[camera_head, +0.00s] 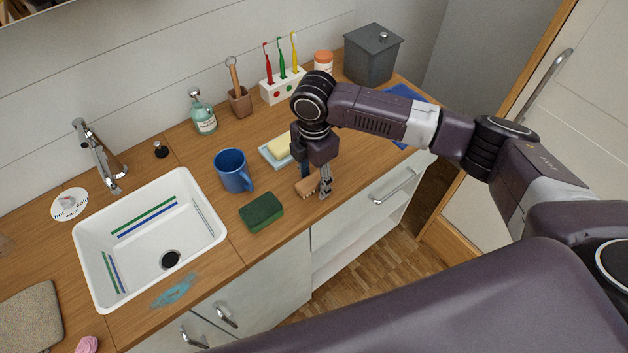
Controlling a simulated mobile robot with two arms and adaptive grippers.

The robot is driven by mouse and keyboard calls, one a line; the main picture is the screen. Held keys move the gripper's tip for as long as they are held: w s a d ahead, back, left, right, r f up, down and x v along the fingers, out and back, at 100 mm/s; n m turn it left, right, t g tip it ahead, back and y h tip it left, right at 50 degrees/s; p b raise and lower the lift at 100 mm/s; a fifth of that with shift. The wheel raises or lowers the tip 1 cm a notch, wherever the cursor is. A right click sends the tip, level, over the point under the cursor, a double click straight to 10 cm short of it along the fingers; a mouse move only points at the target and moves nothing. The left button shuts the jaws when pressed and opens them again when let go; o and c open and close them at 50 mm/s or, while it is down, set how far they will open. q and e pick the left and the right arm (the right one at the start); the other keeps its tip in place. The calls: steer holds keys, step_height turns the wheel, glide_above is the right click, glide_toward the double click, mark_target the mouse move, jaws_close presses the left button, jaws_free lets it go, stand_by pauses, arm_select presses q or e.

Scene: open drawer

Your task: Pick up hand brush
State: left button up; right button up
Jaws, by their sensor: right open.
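The hand brush (307,185) is a small tan wooden brush lying on the wooden counter near its front edge. My right gripper (316,179) points down over it and is open. One finger shows at the back of the brush and the other at its right front side, so the fingers appear to stand around it. Part of the brush is hidden by the gripper, and I cannot tell whether the fingers touch it. My left gripper is not in view.
A green sponge (261,213) and a blue mug (233,171) stand left of the brush. A soap dish (268,157) with yellow soap lies just behind it. A white sink (90,240) is farther left. A drawer with a handle (394,187) is below the counter's front edge.

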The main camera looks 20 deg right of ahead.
mark_target(314, 178)
steer(key=c, duration=1.2)
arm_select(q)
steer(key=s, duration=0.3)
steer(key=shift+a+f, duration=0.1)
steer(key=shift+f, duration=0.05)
arm_select(e)
steer(key=shift+c, duration=0.2)
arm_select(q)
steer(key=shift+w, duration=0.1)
arm_select(e)
steer(key=shift+r, duration=0.45)
arm_select(q)
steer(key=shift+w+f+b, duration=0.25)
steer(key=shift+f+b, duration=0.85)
steer(key=shift+b, duration=0.05)
arm_select(e)
step_height(314, 178, up, 19)
steer(key=shift+r, duration=0.1)
